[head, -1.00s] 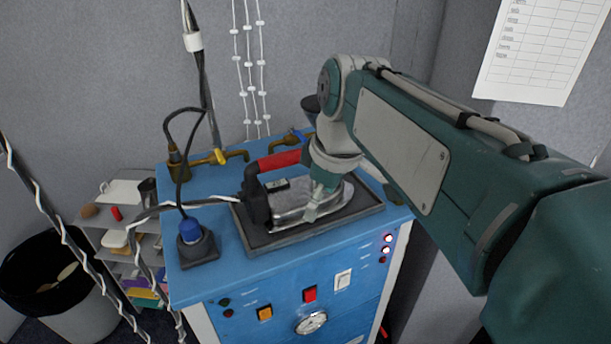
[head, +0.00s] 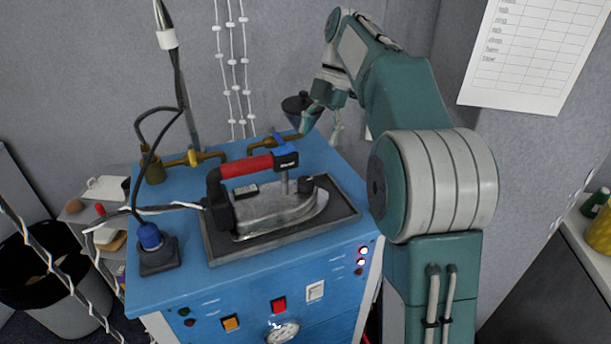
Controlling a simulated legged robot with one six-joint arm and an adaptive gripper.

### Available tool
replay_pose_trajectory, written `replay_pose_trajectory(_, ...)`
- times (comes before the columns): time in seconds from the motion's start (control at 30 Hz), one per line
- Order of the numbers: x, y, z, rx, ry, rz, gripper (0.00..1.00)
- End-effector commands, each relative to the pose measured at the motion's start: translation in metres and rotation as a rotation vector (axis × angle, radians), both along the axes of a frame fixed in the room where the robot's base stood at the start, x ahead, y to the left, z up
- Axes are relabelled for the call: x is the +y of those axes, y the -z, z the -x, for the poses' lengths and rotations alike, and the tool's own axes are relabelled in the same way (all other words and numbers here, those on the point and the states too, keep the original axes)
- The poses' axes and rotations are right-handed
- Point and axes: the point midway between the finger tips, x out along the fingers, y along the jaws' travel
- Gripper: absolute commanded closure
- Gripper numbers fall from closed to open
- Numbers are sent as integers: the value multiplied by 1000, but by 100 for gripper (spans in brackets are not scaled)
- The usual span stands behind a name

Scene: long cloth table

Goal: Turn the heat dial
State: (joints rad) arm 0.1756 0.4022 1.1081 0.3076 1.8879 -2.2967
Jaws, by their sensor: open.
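The steam iron (head: 270,212) rests on a dark pad (head: 345,214) on top of the blue boiler. It has a red handle (head: 246,166) with a blue and black front end. A small dark knob (head: 306,184) sits on the front of the iron; I cannot tell for sure that it is the heat dial. A round white-faced dial or gauge (head: 283,332) shows low on the front panel, partly cut off by the frame. My gripper (head: 321,134) is open and empty, behind and right of the iron, apart from it, with its fingers pointing down.
The boiler top (head: 185,273) carries brass valves (head: 193,158) and a blue-capped plug (head: 150,240) with cables. The front panel has an orange switch (head: 231,323), a red switch (head: 279,306) and a white switch (head: 315,291).

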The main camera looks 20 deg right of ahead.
Motion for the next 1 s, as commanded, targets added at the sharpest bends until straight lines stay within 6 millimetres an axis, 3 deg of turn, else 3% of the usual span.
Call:
replay_pose_trajectory(0.6, 29, 81, 18, 0, 2, 2, 17)
replay_pose_trajectory(0.97, 31, 86, 19, -1, 2, 3, 17)
replay_pose_trajectory(1.0, 31, 86, 19, -1, 2, 3, 35)
